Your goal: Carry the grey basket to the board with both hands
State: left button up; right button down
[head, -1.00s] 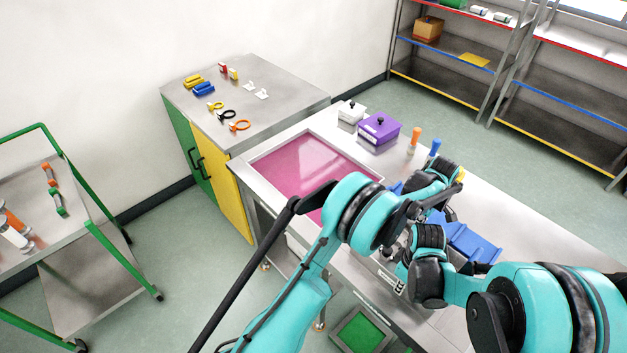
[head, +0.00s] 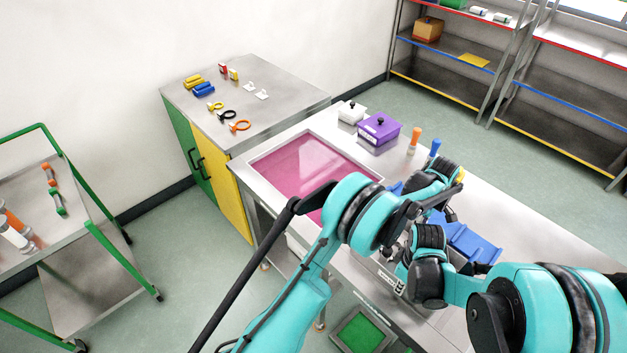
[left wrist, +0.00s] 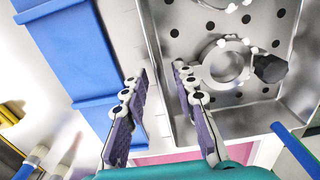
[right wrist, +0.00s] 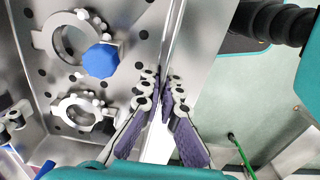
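The grey basket is a metal tray with a perforated floor. Its wall shows in the left wrist view (left wrist: 152,45) and in the right wrist view (right wrist: 190,35). It holds ring-shaped metal parts with white clips. My left gripper (left wrist: 160,72) is open, with its fingers on either side of a basket wall and a gap between them. My right gripper (right wrist: 161,82) has its fingers close together on the opposite wall, pinching it. In the head view my arms hide most of the basket. A pink panel (head: 300,160) lies in the worktable; I cannot tell if it is the board.
A blue bin (head: 465,240) stands right beside the basket on the worktable. A purple box (head: 379,130), a white box (head: 351,113) and orange and blue handled tools (head: 414,140) stand toward the back. A cabinet (head: 260,105) adjoins the table; a green-framed cart (head: 95,230) stands left.

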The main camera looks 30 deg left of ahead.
jog(key=c, duration=1.6)
grip_release()
jog(key=shift+s, duration=0.1)
jog(key=shift+c, duration=0.2)
